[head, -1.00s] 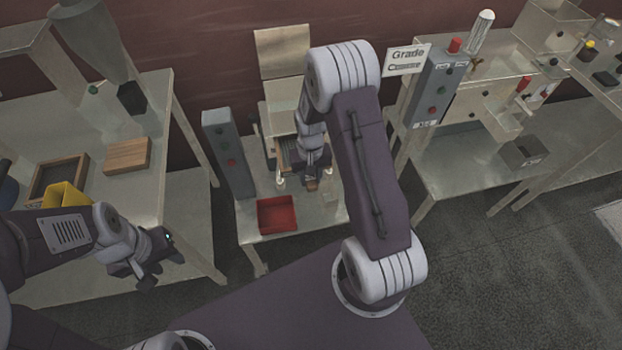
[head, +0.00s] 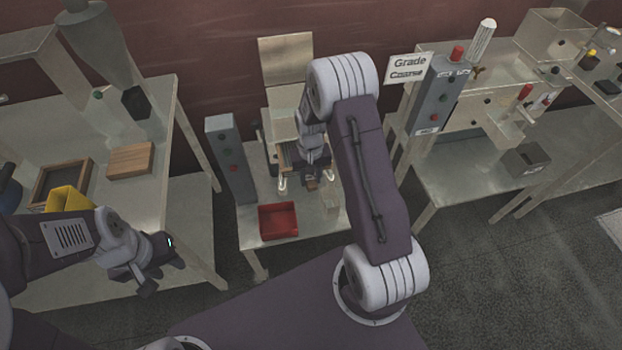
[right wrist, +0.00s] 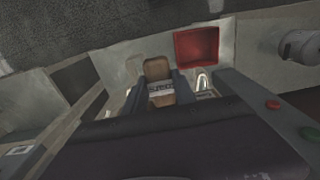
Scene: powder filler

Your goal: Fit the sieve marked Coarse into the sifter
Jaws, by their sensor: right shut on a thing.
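The sifter (head: 283,112) is the pale machine on the small middle table, its front partly hidden by my right arm. My right gripper (head: 312,176) is at its front, shut on a brown wooden handle. In the right wrist view that handle (right wrist: 157,69) sits between the fingers, with a pale label whose lettering is too small to read surely. It appears to be the sieve's handle; the sieve's body is hidden, so I cannot tell how far it is inside. My left gripper (head: 164,273) is open and empty, beside the left table.
A red tray (head: 278,222) lies at the table's front, with a grey control post (head: 230,160) to its left. A wooden frame (head: 62,183), a wooden block (head: 131,160) and a yellow bin (head: 68,199) are on the left table. A sign (head: 409,68) reads "Grade Coarse".

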